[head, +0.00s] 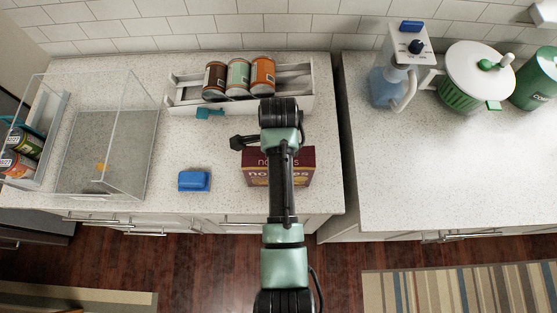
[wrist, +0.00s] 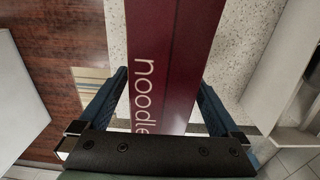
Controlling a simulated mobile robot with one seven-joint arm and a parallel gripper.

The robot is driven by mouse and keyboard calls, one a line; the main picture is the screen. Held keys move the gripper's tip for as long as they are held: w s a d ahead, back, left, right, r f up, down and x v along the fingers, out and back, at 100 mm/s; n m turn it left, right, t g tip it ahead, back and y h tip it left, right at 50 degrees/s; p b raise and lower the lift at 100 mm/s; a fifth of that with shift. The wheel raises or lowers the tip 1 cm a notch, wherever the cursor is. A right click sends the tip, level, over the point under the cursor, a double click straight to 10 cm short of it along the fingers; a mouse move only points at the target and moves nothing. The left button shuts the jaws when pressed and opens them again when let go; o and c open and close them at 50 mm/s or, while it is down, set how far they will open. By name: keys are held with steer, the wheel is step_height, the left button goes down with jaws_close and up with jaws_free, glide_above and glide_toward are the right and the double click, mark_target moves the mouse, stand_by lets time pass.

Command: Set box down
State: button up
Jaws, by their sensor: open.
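The maroon noodle box (head: 302,167) is near the front edge of the left counter (head: 224,150), with its lettered face toward the front. It appears to rest on the counter, though its base is hard to see. My arm hides the middle of it. In the wrist view, the box (wrist: 160,60) lies between the two blue fingers of my gripper (wrist: 162,88). The gripper is open, with one finger on either side of the box. Whether either finger touches it is unclear.
A blue block (head: 194,180) lies left of the box. A white tray (head: 180,103) with several cans stands behind. A clear bin (head: 146,150) is at the left. A gap separates the right counter (head: 440,175), which holds a dispenser (head: 393,85) and canisters.

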step_height(320, 180, up, 11)
steer(key=shift+f+p, duration=0.2)
steer(key=shift+p, duration=0.25)
steer(key=shift+r+p, duration=0.6)
